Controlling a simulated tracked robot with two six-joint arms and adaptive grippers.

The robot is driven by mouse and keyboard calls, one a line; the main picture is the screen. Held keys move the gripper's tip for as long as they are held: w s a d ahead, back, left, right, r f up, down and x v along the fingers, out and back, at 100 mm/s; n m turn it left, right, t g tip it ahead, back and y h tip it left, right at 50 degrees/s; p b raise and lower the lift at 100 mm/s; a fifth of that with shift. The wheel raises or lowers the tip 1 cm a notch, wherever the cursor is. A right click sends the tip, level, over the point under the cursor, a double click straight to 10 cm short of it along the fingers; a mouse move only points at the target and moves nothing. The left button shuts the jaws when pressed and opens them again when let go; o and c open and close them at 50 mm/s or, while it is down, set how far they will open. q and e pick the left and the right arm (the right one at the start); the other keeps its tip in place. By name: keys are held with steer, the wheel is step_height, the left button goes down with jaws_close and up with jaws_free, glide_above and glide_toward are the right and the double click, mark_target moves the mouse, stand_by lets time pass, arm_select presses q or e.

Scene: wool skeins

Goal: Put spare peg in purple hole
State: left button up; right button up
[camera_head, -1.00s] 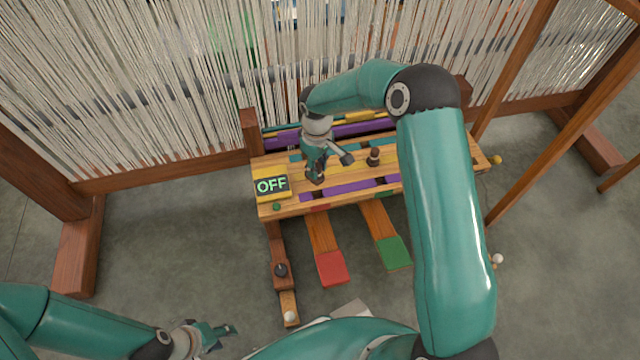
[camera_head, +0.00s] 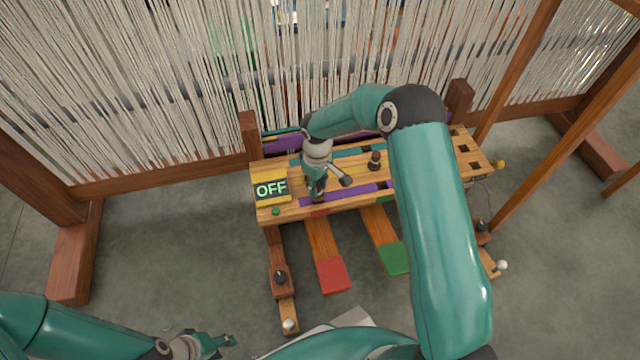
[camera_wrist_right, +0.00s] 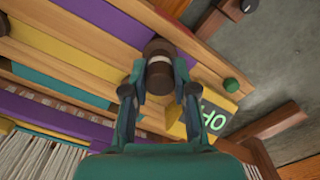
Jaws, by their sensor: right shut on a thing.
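In the head view, my right gripper (camera_head: 318,196) is low over the left part of the wooden board (camera_head: 285,209), near the left end of the front purple strip (camera_head: 362,190). The right wrist view shows the gripper (camera_wrist_right: 158,92) shut on a dark brown peg (camera_wrist_right: 158,64) with a pale band. A purple strip (camera_wrist_right: 105,17) runs beside the peg there. Whether the peg touches the board, I cannot tell. No hole in the purple strip is clearly seen. Another dark peg (camera_head: 375,160) stands on the board. My left gripper (camera_head: 218,342) is far off at the bottom; its opening is unclear.
A yellow OFF display (camera_head: 271,187) sits at the board's left end, close to my right gripper. Red (camera_head: 333,274) and green (camera_head: 394,257) pedals stick out in front. Hanging white threads (camera_head: 150,90) stand behind. My right arm covers part of the board.

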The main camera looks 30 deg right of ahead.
steer(key=shift+f, duration=0.5)
steer(key=o, duration=0.8)
steer(key=shift+o, duration=0.2)
steer(key=shift+r, duration=0.6)
step_height(320, 180, up, 11)
steer(key=p, duration=0.5)
steer(key=s+a+f+m+y, duration=0.3)
steer(key=s+a+f+y, duration=0.1)
steer(key=s+a+f, duration=0.85)
steer(key=s+a+f+m, duration=0.1)
steer(key=s+m, duration=0.2)
steer(key=s, duration=0.9)
steer(key=shift+s+a+f+m+t, duration=0.15)
steer(key=shift+s+a+m+t, duration=0.05)
steer(key=shift+s+m+t, duration=0.1)
